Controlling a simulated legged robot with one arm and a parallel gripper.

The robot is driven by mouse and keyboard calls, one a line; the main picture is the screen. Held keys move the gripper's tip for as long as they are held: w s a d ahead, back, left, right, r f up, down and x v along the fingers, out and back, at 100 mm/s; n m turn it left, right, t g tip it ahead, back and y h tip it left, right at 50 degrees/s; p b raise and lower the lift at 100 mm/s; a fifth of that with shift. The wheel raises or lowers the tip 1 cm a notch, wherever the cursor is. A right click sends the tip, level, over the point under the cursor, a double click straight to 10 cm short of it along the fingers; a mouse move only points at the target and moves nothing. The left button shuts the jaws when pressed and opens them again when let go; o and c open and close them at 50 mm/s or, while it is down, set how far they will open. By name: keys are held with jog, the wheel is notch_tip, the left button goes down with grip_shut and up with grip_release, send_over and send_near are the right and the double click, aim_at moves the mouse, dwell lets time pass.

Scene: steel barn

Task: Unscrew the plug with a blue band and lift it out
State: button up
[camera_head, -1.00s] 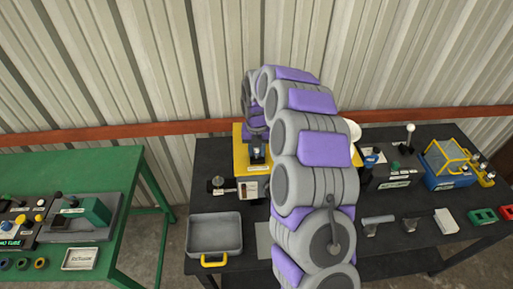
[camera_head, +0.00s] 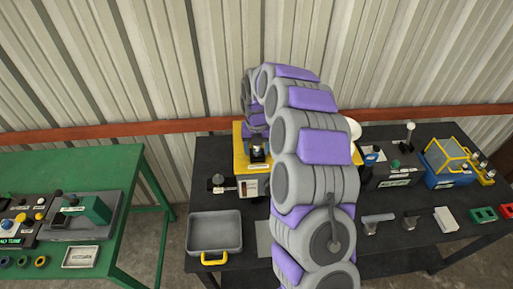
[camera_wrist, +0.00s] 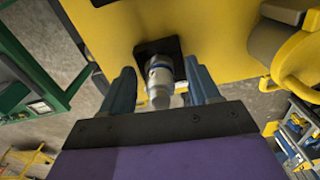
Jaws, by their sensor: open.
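The plug (camera_wrist: 160,84) is a grey metal cylinder with a blue band near its base. In the wrist view it stands in a dark square mount on a yellow housing (camera_wrist: 120,32). My gripper (camera_wrist: 162,88) is open, with one blue-grey finger on each side of the plug. Small gaps show between the fingers and the plug. In the head view the yellow housing (camera_head: 239,148) stands on the black table, and my gripper (camera_head: 257,147) is at it, partly hidden by my arm. I cannot make out the plug's band there.
A grey tray with a yellow handle (camera_head: 215,232) lies at the table's front left. A blue and yellow fixture (camera_head: 446,164) stands at the right. Loose tools and blocks lie at the front right. A green table (camera_head: 85,170) stands apart at the left.

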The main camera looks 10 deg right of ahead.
notch_tip(320, 180, up, 17)
jog(key=b, duration=0.1)
jog(key=shift+r, duration=0.15)
